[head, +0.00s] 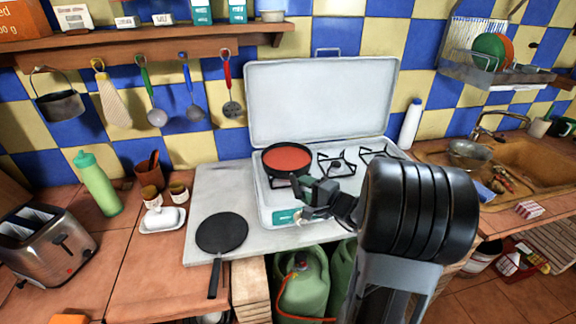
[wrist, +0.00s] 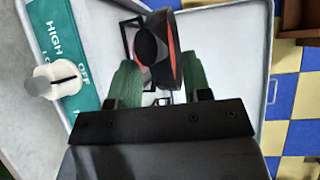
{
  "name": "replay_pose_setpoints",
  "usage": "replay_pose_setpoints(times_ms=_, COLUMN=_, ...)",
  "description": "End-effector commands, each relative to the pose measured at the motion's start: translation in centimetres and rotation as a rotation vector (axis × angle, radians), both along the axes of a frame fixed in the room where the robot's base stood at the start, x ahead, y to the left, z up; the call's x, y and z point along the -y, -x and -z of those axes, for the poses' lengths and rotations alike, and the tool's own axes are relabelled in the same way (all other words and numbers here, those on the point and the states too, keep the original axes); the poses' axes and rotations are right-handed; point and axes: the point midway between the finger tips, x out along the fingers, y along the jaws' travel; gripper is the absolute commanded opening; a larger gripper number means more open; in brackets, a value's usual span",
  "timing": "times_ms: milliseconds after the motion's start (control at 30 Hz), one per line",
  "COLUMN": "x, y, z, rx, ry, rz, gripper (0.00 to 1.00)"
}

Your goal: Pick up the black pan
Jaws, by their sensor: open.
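A flat black pan (head: 222,232) lies on the grey board left of the stove, its handle pointing toward the front edge. A second pan, black outside and red inside (head: 287,159), sits on the stove's left burner. My gripper (head: 308,188) is at the stove's front left, just in front of the red-inside pan and to the right of the flat black pan. In the wrist view my gripper's green fingers (wrist: 158,82) are open, with the red-inside pan's dark handle end (wrist: 150,46) ahead between them. Contact cannot be told. The flat black pan is not in the wrist view.
The white stove (head: 322,75) has its lid raised behind the burners. A white bottle (head: 410,124) stands to its right. A butter dish (head: 162,219), jars, green bottle (head: 98,184) and toaster (head: 45,246) stand left. Utensils hang above. Green gas cylinders (head: 301,291) stand below.

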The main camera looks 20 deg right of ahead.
Motion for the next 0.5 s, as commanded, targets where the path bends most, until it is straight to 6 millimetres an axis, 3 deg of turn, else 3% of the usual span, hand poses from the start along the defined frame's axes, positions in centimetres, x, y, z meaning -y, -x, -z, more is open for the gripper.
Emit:
replay_pose_setpoints(times_ms=200, x=-1.0, y=-2.3, z=0.2, rx=-0.001, ry=-0.001, rz=-0.002, gripper=0.45)
replay_pose_setpoints(times_ms=500, x=-1.2, y=-2.8, z=0.3, rx=-0.001, ry=0.001, rz=0.001, gripper=0.45)
